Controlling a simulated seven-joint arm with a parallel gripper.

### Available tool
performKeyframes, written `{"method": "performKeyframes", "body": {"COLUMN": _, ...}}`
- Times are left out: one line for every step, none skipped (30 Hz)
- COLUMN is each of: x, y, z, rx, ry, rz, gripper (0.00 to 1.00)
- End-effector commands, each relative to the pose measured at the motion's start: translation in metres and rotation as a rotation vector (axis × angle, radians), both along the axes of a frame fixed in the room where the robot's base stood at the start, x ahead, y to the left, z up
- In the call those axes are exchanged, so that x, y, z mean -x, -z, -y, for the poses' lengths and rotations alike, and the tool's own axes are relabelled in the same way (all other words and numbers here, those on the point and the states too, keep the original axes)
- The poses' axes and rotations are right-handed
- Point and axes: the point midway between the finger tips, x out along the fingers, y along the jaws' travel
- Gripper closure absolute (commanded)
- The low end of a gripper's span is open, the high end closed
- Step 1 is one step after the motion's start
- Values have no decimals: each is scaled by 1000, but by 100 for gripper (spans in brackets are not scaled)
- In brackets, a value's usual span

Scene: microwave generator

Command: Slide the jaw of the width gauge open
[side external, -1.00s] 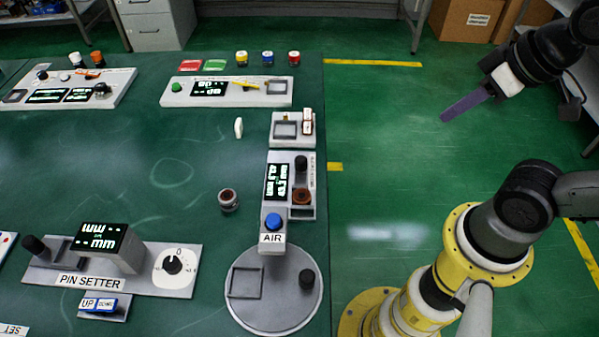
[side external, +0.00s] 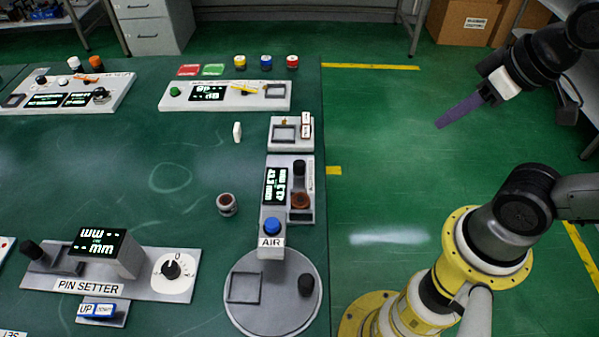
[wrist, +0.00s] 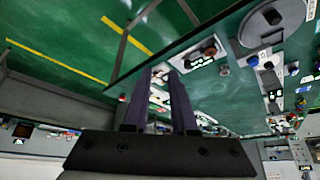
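No label reading width gauge is legible, so I cannot be sure which unit it is. A likely one is the grey unit with a lit mm display (side external: 277,186), a black knob (side external: 299,167) and a brown round part (side external: 300,201), at the table's right edge; its side lettering is too small to read. My gripper (side external: 440,124) is in the air right of the table, well apart from every unit, its dark purple fingers pointing down-left. In the wrist view the two fingers (wrist: 160,76) are apart with nothing seen between them.
The AIR unit's blue button (side external: 272,226) and a round grey plate (side external: 245,318) stand nearer the front. The PIN SETTER (side external: 60,283) is at front left. A small cylinder (side external: 227,212) and a white piece (side external: 237,131) stand on the open green table (side external: 130,150).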

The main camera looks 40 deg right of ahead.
Motion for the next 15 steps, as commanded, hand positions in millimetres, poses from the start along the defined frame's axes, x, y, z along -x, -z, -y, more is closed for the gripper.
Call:
{"method": "performKeyframes", "body": {"x": 0, "y": -2, "z": 0, "rx": -14, "ry": 26, "rz": 2, "gripper": 64}}
{"method": "performKeyframes", "body": {"x": -3, "y": -7, "z": 0, "rx": -26, "ry": 48, "rz": 12, "gripper": 59}}
{"method": "performKeyframes", "body": {"x": -8, "y": -16, "z": 0, "rx": -46, "ry": 83, "rz": 28, "gripper": 51}}
{"method": "performKeyframes", "body": {"x": -14, "y": -23, "z": 0, "rx": -62, "ry": 111, "rz": 31, "gripper": 46}}
{"method": "performKeyframes", "body": {"x": -21, "y": -28, "z": -1, "rx": -76, "ry": 134, "rz": 26, "gripper": 41}}
{"method": "performKeyframes", "body": {"x": -30, "y": -33, "z": -2, "rx": -91, "ry": 157, "rz": 17, "gripper": 33}}
{"method": "performKeyframes", "body": {"x": -37, "y": -36, "z": -3, "rx": -102, "ry": 172, "rz": 10, "gripper": 33}}
{"method": "performKeyframes", "body": {"x": -44, "y": -39, "z": -4, "rx": -111, "ry": 188, "rz": 2, "gripper": 33}}
{"method": "performKeyframes", "body": {"x": -53, "y": -42, "z": -6, "rx": -122, "ry": 206, "rz": -10, "gripper": 33}}
{"method": "performKeyframes", "body": {"x": -61, "y": -45, "z": -7, "rx": -131, "ry": 218, "rz": -19, "gripper": 33}}
{"method": "performKeyframes", "body": {"x": -69, "y": -46, "z": -9, "rx": -139, "ry": 231, "rz": -31, "gripper": 33}}
{"method": "performKeyframes", "body": {"x": -80, "y": -47, "z": -12, "rx": -147, "ry": 246, "rz": -48, "gripper": 33}}
{"method": "performKeyframes", "body": {"x": -89, "y": -48, "z": -14, "rx": -154, "ry": 257, "rz": -62, "gripper": 33}}
{"method": "performKeyframes", "body": {"x": -98, "y": -48, "z": -17, "rx": -160, "ry": 268, "rz": -77, "gripper": 33}}
{"method": "performKeyframes", "body": {"x": -111, "y": -46, "z": -21, "rx": -166, "ry": 283, "rz": -97, "gripper": 33}}
